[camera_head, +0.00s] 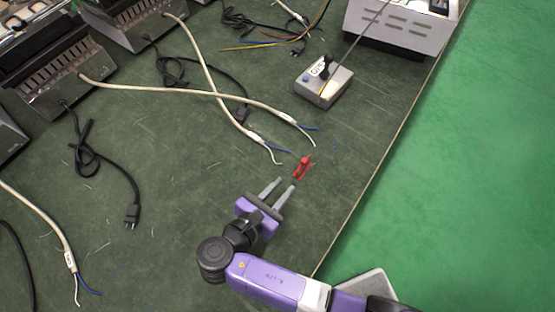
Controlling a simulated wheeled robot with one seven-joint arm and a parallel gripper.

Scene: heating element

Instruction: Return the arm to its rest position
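My gripper (281,187) is at the lower middle of the head view, at the end of my purple and black arm. The arm reaches in from the bottom right over the dark green table (180,240).
A grey box with a black knob (323,82) stands at upper middle. White cables with bare blue and white wire ends (240,128) lie beyond my gripper. Grey metal units (55,65) stand at upper left, another (400,25) at top right. The table edge runs diagonally beside green floor (480,180).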

